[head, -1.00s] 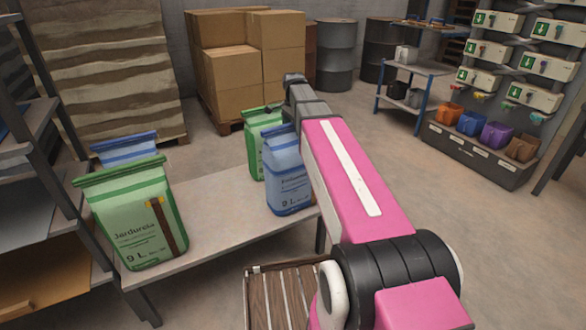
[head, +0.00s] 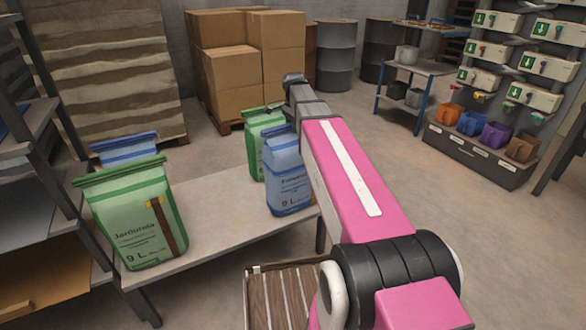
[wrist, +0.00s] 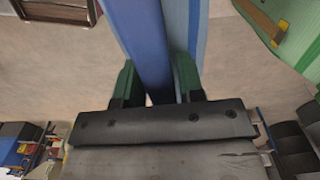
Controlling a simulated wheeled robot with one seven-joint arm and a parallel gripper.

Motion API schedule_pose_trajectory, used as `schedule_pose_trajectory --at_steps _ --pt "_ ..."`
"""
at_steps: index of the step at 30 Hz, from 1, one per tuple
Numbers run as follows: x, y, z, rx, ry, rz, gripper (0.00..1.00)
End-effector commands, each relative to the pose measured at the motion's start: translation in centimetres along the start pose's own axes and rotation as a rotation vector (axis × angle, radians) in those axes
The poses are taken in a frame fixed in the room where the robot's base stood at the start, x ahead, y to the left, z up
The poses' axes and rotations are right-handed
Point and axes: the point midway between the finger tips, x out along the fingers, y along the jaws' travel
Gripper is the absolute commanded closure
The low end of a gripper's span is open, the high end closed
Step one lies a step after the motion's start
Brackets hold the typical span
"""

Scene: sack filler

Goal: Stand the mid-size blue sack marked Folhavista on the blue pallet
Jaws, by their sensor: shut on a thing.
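A blue sack (head: 285,180) marked 9 L, its name too blurred to read surely, stands upright at the right end of the grey bench; my arm hides its right side. I cannot tell whether its base touches the bench. In the wrist view my gripper (wrist: 156,84) is shut on a blue sack (wrist: 150,35), with its green fingers on either side. In the head view the fingers are hidden behind my arm. A second blue sack (head: 125,148) shows only its top behind a green sack at the bench's left end. I see no blue pallet.
A green sack (head: 132,215) stands at the left of the bench (head: 215,200); another green sack (head: 257,145) is close behind the blue one. A brown slatted wooden platform (head: 285,300) lies on the floor in front. Shelving (head: 40,205) borders the left. The bench middle is clear.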

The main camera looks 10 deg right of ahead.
Motion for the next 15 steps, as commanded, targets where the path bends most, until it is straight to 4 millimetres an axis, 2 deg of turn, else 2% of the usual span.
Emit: schedule_pose_trajectory --at_steps 15 --pt "-0.32 0.00 0.00 0.000 0.000 0.000 1.00"
